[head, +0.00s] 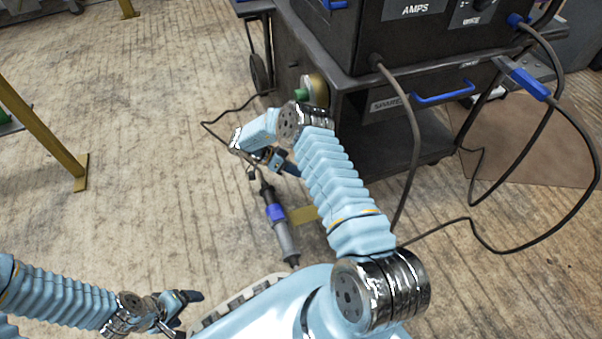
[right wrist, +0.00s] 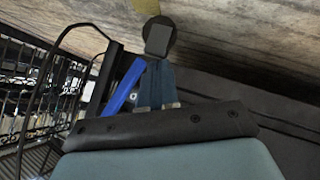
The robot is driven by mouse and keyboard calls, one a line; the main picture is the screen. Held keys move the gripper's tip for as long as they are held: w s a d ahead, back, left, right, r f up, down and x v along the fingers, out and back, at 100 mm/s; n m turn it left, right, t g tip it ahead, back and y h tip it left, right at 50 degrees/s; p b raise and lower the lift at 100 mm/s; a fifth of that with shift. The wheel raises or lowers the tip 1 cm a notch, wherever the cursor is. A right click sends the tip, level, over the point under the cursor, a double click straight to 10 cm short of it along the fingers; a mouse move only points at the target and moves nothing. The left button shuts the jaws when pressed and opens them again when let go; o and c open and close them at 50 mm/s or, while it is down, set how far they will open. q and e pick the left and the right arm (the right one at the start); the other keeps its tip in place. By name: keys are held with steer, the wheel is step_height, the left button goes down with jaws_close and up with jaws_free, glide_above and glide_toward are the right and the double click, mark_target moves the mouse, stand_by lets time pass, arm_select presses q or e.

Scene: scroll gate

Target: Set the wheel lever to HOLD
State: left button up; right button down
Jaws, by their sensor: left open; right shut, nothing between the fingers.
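I cannot make out a wheel lever or a HOLD marking. The dark cart (head: 350,60) has a black wheel (head: 258,72) at its far left. A tan disc (head: 317,90) with a green part beside it sits at its near left corner, partly behind my right arm. My right gripper (head: 284,163) is low, left of the cart, shut and empty. In the right wrist view its blue fingers (right wrist: 157,88) are together, near a blue bar (right wrist: 125,86) whose identity I cannot tell. My left gripper (head: 182,311) is open and empty at the lower left, far from the cart.
A grey tool with a blue band (head: 277,213) lies on the floor below my right gripper. Black cables (head: 412,130) hang from the cart. A blue drawer handle (head: 443,92) sticks out. A yellow post (head: 45,130) stands at left.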

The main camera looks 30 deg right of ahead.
steer(key=v, duration=1)
steer(key=shift+w+a+r, duration=0.15)
steer(key=shift+a+r, duration=0.1)
steer(key=shift+a, duration=0.05)
steer(key=w+d+f+n+t+h, duration=0.25)
steer(key=w+n+t, duration=0.2)
steer(key=t, duration=0.45)
steer(key=s+a+f+n+t+y, duration=0.1)
steer(key=a+f+n+t+y, duration=0.1)
steer(key=a+n+t+y, duration=0.35)
steer(key=s+a+f+n+g+y, duration=0.3)
steer(key=s+a+n+y, duration=0.15)
steer(key=s+a, duration=0.55)
steer(key=s+a+r+n+g+y, duration=0.1)
steer(key=s+a+g+y, duration=0.1)
steer(key=s, duration=0.8)
steer(key=s+a+r+n+g+y, duration=0.1)
steer(key=s+g+y, duration=0.2)
steer(key=s, duration=0.7)
step_height(320, 180, up, 12)
steer(key=p, duration=1.3)
steer(key=shift+w+a+r+p, duration=0.2)
steer(key=shift+a+p, duration=0.1)
steer(key=shift+a, duration=0.2)
